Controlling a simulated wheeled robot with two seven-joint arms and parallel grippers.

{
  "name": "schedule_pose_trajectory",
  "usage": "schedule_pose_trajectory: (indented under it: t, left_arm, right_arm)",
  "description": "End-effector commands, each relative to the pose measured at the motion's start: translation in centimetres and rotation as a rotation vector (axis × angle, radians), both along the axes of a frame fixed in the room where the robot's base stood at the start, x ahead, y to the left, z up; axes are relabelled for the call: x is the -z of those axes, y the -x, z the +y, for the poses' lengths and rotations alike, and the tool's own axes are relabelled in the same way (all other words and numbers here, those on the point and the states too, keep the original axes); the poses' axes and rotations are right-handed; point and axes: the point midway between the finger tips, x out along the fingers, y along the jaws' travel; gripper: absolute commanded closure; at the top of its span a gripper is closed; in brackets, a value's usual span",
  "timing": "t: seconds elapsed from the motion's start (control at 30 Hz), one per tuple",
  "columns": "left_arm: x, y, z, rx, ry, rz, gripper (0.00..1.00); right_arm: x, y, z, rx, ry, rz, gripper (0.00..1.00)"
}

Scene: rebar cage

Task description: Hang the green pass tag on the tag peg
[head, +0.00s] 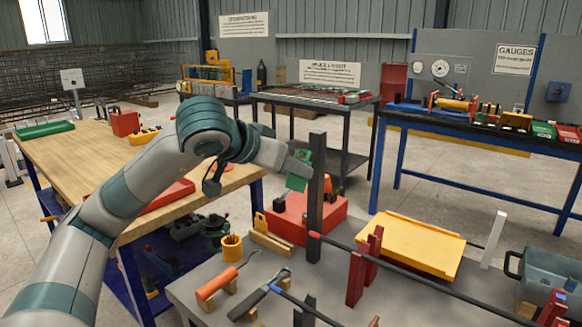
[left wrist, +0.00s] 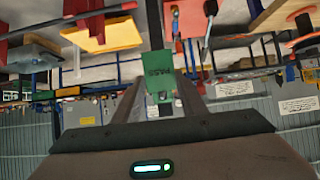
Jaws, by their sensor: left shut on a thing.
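The green pass tag (head: 297,183) hangs at the tip of my left gripper (head: 300,163), just left of a dark upright post (head: 316,205). In the left wrist view the tag (left wrist: 158,72) shows between the two fingers of the left gripper (left wrist: 161,92), which is shut on it. The post (left wrist: 155,22) also shows there, beyond the tag. I cannot make out the tag peg itself, nor whether the tag touches the post. My right gripper is not in view.
A grey bench (head: 225,305) carries the post, a red box (head: 290,222), a yellow tray (head: 410,246), red uprights (head: 365,265) with a long dark bar, and orange-handled tools (head: 217,284). A wooden table (head: 80,165) stands at left. The air left of the post holds my arm.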

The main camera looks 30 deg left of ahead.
Motion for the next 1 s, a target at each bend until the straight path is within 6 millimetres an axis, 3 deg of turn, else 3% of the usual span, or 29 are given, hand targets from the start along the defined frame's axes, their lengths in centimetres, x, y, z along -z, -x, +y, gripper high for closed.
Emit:
schedule_pose_trajectory:
  t: [0.03, 0.07, 0.13, 0.67, 1.0]
  left_arm:
    - [0.0, 0.0, 0.0, 0.000, 0.000, 0.000, 0.86]
    - [0.0, 0.0, 0.0, 0.000, 0.000, 0.000, 0.57]
    - [0.0, 0.0, 0.0, 0.000, 0.000, 0.000, 0.41]
    - [-0.6, 0.8, 0.1, 0.000, 0.000, -0.002, 0.40]
    - [-3.4, 5.1, 0.5, -0.001, -0.003, -0.005, 0.40]
  right_arm:
    - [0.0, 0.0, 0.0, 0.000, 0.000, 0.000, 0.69]
    - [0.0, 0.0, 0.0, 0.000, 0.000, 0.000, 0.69]
    - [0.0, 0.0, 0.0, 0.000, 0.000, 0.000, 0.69]
    - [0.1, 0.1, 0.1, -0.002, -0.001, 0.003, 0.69]
    - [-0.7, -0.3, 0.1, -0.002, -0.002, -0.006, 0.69]
